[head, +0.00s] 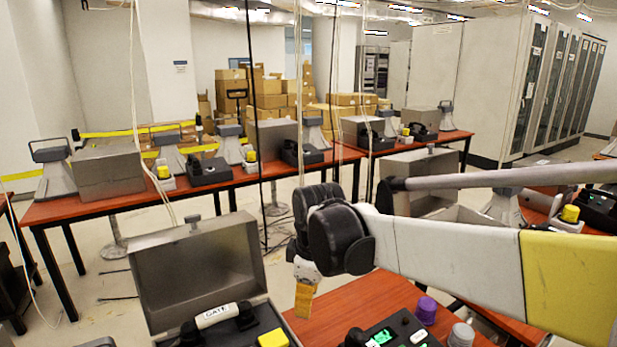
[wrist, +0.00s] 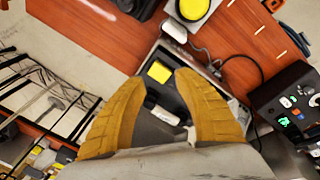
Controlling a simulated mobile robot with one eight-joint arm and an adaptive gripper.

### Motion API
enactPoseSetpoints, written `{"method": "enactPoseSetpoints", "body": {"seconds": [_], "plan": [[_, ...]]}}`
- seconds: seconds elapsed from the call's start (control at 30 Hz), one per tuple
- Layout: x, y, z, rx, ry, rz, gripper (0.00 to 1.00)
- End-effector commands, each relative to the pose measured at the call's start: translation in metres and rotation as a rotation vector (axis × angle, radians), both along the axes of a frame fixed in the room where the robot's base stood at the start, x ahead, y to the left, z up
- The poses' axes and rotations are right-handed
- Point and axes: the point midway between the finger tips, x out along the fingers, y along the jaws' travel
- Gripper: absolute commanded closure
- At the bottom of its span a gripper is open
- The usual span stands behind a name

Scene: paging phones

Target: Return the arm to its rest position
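My arm (head: 450,255) reaches in from the right edge of the head view, over the near red table. Its end bends down at the dark wrist joint. My gripper (head: 305,300) points down, its yellow finger pads above the near table's edge, right of the open metal phone box (head: 195,268). In the wrist view my gripper (wrist: 160,82) shows two yellow fingers spread apart. Nothing is seen held between them. A box with a yellow block (wrist: 159,71) shows in the gap, beyond the fingertips.
A handset labelled GATE (head: 216,315) lies in the open box. A black device with green lights (head: 395,332) and a purple-topped item (head: 426,310) stand on the near table (head: 365,300). Thin cables (head: 258,120) hang from above. A far red table (head: 100,205) carries several phones.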

Motion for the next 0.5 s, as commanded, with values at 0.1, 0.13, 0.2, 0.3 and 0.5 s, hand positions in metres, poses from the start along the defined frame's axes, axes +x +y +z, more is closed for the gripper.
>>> {"method": "enactPoseSetpoints", "body": {"seconds": [0.1, 0.13, 0.2, 0.3, 0.5], "plan": [[-0.034, -0.053, 0.022, 0.069, -0.056, -0.250, 0.62], [-0.043, -0.065, 0.025, 0.089, -0.069, -0.314, 0.62], [-0.064, -0.091, 0.031, 0.136, -0.103, -0.459, 0.62], [-0.097, -0.124, 0.032, 0.210, -0.150, -0.665, 0.62], [-0.154, -0.173, 0.018, 0.363, -0.236, -1.024, 0.62]]}}
